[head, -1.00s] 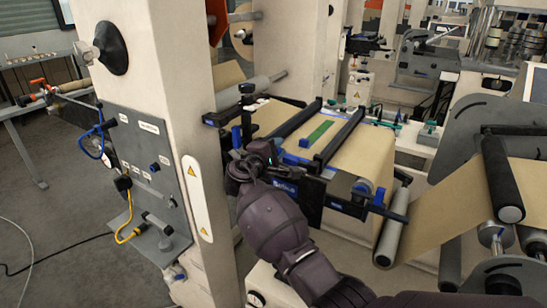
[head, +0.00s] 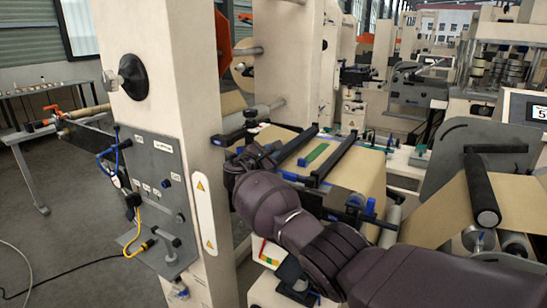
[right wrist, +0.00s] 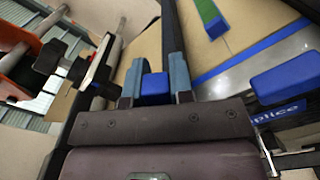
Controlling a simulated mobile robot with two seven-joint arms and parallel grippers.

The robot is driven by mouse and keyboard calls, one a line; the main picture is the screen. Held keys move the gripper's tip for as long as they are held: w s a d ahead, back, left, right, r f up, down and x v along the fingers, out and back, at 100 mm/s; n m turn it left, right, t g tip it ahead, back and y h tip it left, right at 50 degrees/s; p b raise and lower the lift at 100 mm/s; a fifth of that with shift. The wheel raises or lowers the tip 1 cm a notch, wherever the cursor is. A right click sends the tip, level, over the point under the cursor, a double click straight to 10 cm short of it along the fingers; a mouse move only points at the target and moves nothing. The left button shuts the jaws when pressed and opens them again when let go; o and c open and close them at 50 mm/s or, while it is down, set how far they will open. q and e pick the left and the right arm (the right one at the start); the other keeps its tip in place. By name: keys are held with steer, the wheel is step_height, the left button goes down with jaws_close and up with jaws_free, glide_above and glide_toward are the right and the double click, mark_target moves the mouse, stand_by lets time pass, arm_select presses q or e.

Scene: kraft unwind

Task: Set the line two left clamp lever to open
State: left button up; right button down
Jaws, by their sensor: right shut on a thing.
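My right gripper (right wrist: 155,80) is shut on a small blue lever (right wrist: 155,90), which shows between its two blue-grey fingers in the right wrist view. The lever is at the near end of the left black clamp bar (head: 296,143) on the splice table. In the head view my right arm reaches in from the lower right, and its wrist hides the lever. I cannot tell the lever's exact angle. A second blue lever (right wrist: 285,78) is to the right in the right wrist view, apart from the gripper. My left gripper is not in view.
A second black clamp bar (head: 340,158) crosses the brown kraft web (head: 360,175). A green strip (head: 318,153) lies between the bars. A cream pillar (head: 180,90) with a grey panel (head: 160,190) stands close on the left. A roller (head: 481,185) is on the right.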

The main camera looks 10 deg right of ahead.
steer(key=shift+w+a+r+n, duration=0.3)
steer(key=shift+w+r+n, duration=0.05)
steer(key=shift+n, duration=0.55)
steer(key=shift+w+a+r+n+b, duration=0.15)
steer(key=shift+w+a+n+b, duration=0.2)
steer(key=shift+n, duration=0.55)
steer(key=shift+w+a+r+n+b, duration=0.1)
steer(key=shift+w+a+n+b, duration=0.15)
steer(key=shift+n, duration=0.65)
steer(key=c, duration=1)
jaws_free()
steer(key=shift+w+a, duration=0.1)
